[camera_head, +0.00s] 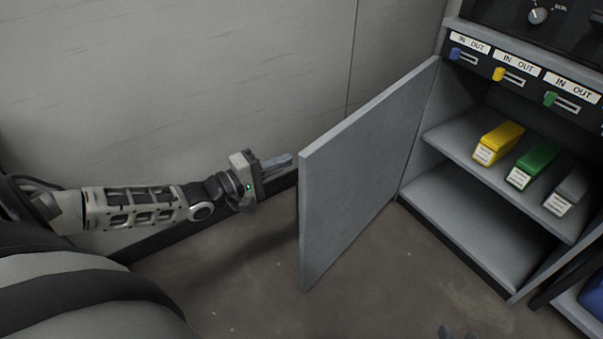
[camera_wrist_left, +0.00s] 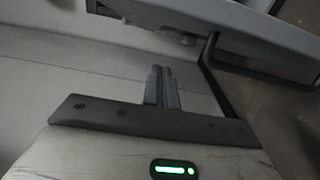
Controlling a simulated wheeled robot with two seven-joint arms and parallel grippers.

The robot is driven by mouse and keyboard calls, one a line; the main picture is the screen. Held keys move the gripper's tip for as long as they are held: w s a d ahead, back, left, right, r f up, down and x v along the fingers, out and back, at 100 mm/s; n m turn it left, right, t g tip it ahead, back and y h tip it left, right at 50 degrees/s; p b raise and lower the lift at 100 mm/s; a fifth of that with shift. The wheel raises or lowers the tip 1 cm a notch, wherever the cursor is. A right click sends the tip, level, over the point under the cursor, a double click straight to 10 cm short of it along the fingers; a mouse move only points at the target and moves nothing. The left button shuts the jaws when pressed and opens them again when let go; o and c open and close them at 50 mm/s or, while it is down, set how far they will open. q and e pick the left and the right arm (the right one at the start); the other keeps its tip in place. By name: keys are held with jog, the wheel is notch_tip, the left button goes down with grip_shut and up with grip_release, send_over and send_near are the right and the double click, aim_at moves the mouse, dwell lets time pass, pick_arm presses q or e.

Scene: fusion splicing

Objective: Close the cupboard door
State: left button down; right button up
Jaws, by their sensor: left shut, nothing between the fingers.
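The grey cupboard door (camera_head: 360,170) stands wide open, swung out to the left of the cupboard (camera_head: 440,215). Its hinged edge is at the cupboard's left side. My left gripper (camera_head: 287,160) is shut and empty, on the left of the door near its free edge, and seems apart from it. In the left wrist view the shut fingers (camera_wrist_left: 161,74) point toward the wall, with the door (camera_wrist_left: 240,22) and its dark bar handle (camera_wrist_left: 262,72) at the upper right. Small grey tips of what appears to be my right gripper (camera_head: 457,333) show at the bottom edge of the head view.
The open cupboard holds yellow (camera_head: 498,143), green (camera_head: 533,166) and grey (camera_head: 567,190) boxes on its shelf (camera_head: 450,140). A panel with sliders (camera_head: 507,77) is above. A wall (camera_head: 200,90) is behind my left arm. Bare floor (camera_head: 400,290) lies in front of the cupboard.

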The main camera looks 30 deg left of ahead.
aim_at(302, 169)
pick_arm(q)
jog(key=shift+w+d, duration=0.2)
jog(key=shift+d, duration=0.6)
jog(key=shift+w+d, duration=0.25)
jog(key=shift+d, duration=0.5)
jog(key=shift+w+d, duration=0.2)
jog(key=shift+d, duration=0.6)
jog(key=shift+d, duration=0.1)
